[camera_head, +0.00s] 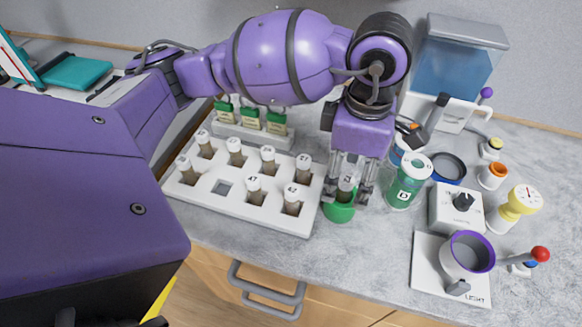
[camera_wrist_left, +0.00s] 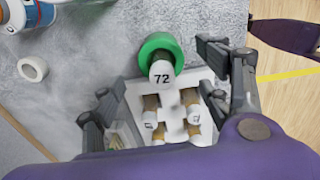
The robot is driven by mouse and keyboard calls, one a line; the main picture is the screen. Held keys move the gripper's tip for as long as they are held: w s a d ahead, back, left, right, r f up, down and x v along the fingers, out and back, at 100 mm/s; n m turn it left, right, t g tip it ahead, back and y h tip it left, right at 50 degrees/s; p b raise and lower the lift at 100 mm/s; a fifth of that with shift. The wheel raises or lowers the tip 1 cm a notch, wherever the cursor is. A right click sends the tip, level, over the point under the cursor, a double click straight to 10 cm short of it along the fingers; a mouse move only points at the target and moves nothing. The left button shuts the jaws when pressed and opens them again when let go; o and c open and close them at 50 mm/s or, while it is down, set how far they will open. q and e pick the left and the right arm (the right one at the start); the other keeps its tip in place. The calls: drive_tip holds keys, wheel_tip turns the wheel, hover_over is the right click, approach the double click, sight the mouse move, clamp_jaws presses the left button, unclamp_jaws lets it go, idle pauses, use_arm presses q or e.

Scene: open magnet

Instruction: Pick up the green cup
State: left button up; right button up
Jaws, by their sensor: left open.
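The green cup (camera_head: 339,213) stands on the grey counter just right of the white vial rack. A vial labelled 72 (camera_wrist_left: 162,72) stands in it, and the cup's green rim (camera_wrist_left: 160,43) surrounds the vial in the left wrist view. My left gripper (camera_head: 350,195) points down over the cup, with its fingers apart on either side of the vial. In the left wrist view the gripper (camera_wrist_left: 158,75) is open and empty, with the cup lying between and a little beyond the fingertips. My fingers partly hide the cup in the head view. My right gripper is not seen.
The white rack (camera_head: 273,218) with several capped vials and an empty slot is close on the left. A green-labelled jar (camera_head: 409,181) stands close on the right. Green-labelled packets (camera_head: 250,118) stand behind the rack. A purple-rimmed pot (camera_head: 468,254) is at the right.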

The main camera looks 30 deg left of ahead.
sight(343, 194)
use_arm(q)
wheel_tip(343, 194, down, 7)
drive_tip(key=shift+w+a+f+p, duration=0.1)
drive_tip(key=shift+a+f+p, duration=0.1)
drive_tip(key=shift+p, duration=0.1)
drive_tip(key=shift+d, duration=0.1)
drive_tip(key=c, duration=1.3)
